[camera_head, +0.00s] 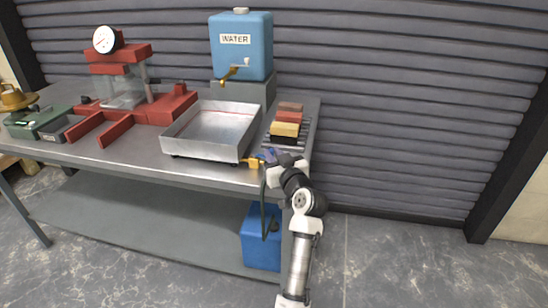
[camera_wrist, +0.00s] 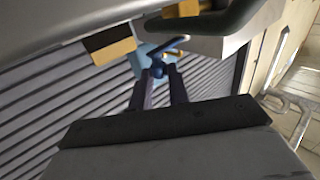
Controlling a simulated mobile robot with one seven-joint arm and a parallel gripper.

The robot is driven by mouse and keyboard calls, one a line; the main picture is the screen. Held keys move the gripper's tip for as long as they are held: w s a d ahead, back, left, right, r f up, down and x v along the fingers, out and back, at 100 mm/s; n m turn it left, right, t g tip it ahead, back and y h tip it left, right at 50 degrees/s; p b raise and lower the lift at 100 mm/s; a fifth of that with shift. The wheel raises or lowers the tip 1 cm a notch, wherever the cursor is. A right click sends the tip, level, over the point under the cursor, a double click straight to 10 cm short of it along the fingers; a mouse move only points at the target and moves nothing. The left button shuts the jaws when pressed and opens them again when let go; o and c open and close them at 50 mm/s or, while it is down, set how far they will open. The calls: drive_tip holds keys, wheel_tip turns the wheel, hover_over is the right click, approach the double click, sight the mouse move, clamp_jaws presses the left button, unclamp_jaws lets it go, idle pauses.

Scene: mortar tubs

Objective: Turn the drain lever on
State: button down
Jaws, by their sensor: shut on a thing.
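The drain lever (camera_head: 269,152) is a small blue handle at the yellow drain valve (camera_head: 252,162). The valve sits at the front right corner of the shallow metal tray (camera_head: 190,147). My gripper (camera_head: 274,158) reaches in from the right, at the table's front edge. In the wrist view my gripper (camera_wrist: 159,88) has its two dark fingers closed on the blue lever (camera_wrist: 172,44). The fingers hide part of the lever, and its exact angle is hard to tell.
A blue water tank (camera_head: 241,60) with a brass tap stands behind the tray. Several coloured blocks (camera_head: 285,124) lie on a rack right of it. A red press (camera_head: 128,75) stands left. A blue container (camera_head: 261,240) is below the table. The floor at right is clear.

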drive_tip(key=c, duration=1.3)
unclamp_jaws()
drive_tip(key=b+v, duration=0.3)
drive_tip(key=v, duration=1.1)
drive_tip(key=shift+w, duration=0.1)
